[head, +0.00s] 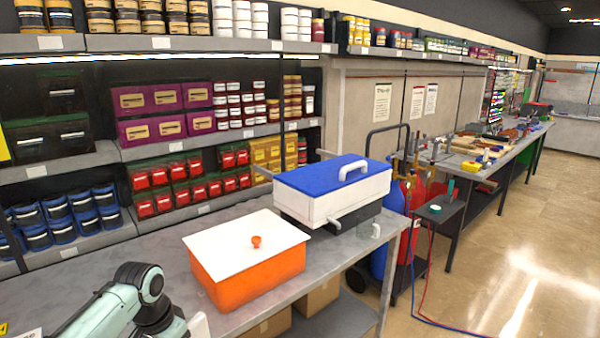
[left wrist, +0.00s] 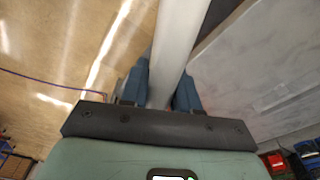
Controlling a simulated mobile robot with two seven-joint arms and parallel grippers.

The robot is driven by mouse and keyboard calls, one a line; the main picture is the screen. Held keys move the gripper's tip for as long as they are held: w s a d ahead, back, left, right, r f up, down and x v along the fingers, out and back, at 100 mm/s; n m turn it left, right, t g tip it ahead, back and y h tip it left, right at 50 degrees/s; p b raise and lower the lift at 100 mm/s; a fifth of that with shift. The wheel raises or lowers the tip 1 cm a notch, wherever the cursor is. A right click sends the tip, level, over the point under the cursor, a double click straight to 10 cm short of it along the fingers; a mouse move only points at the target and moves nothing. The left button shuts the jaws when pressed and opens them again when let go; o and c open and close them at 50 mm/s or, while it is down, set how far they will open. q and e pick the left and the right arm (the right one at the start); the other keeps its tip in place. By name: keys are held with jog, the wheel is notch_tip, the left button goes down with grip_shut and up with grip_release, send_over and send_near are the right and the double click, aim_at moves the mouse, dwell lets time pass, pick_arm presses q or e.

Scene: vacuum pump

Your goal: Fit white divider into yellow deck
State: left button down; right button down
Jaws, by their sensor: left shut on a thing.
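My left gripper (left wrist: 160,88) is shut on a long pale grey-white piece (left wrist: 180,40), in the left wrist view. The piece runs up between the two blue fingers to the top edge; its far end is out of frame. It fits the white divider, though its full shape does not show. In the head view my left arm comes in at the bottom left, with its gripper out of frame. My right gripper is in neither view. I cannot make out a yellow deck for certain.
An orange box with a white lid (head: 247,240) and a white box with a blue lid (head: 333,182) stand on the grey bench (head: 130,263). Stocked shelves (head: 160,145) line the wall behind. Gas cylinders on a cart (head: 395,215) stand beyond. The floor (head: 500,270) at right is clear.

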pick_arm(q)
jog(key=s+d+f+n, duration=0.1)
jog(key=d+f, duration=0.3)
jog(key=f, duration=0.7)
jog(key=s+d+f+n, duration=0.2)
jog(key=d+f+n, duration=0.1)
jog(key=f, duration=0.8)
jog(key=shift+d+f+n+y, duration=0.3)
jog(key=shift+d+f+n, duration=0.1)
jog(key=shift+d, duration=0.3)
